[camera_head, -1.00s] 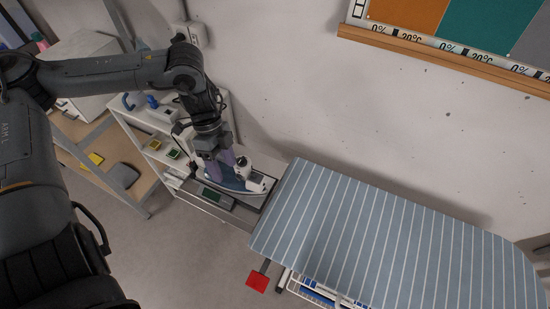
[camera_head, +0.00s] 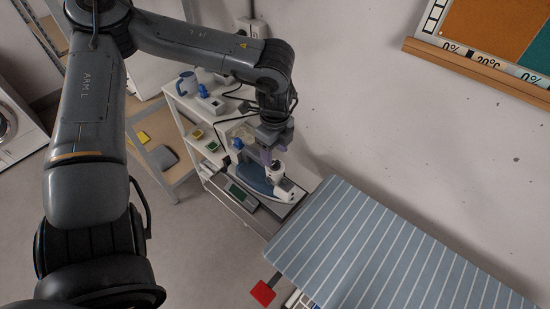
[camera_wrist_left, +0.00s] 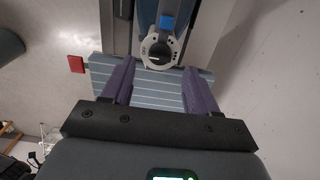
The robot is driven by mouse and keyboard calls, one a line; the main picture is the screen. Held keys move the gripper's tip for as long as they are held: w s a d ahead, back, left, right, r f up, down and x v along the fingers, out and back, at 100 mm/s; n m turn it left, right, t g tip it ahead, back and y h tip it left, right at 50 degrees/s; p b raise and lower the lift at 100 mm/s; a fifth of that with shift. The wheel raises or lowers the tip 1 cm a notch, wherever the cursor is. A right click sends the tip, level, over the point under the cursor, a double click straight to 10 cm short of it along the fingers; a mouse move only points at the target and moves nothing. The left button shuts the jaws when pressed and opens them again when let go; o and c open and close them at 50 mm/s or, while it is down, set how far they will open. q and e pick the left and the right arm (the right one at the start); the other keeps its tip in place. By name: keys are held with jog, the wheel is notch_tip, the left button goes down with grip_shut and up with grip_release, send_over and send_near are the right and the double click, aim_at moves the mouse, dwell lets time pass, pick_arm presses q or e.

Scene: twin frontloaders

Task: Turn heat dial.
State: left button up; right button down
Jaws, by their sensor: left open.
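A blue and white iron (camera_head: 255,181) rests on a dark stand beside the ironing board in the head view. Its white rear part (camera_head: 280,184) points right. In the left wrist view the iron (camera_wrist_left: 146,18) is at the top, with a blue button-like piece (camera_wrist_left: 167,22) and a round white-rimmed end (camera_wrist_left: 160,38). My left gripper (camera_head: 267,157) is over the iron's rear. Its purple fingers are apart on either side of the round end in the wrist view (camera_wrist_left: 159,67), with nothing visibly held. My right gripper is out of view.
The striped ironing board (camera_head: 365,250) lies right of the iron. A white shelf (camera_head: 200,120) with a mug (camera_head: 186,84) and small items stands behind left. A red pad (camera_head: 263,293) is below the board's left end. The wall is close behind.

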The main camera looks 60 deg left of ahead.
aim_at(275, 163)
pick_arm(q)
jog(key=shift+f, duration=1.9)
jog(key=c, duration=1)
jog(key=shift+c, duration=0.3)
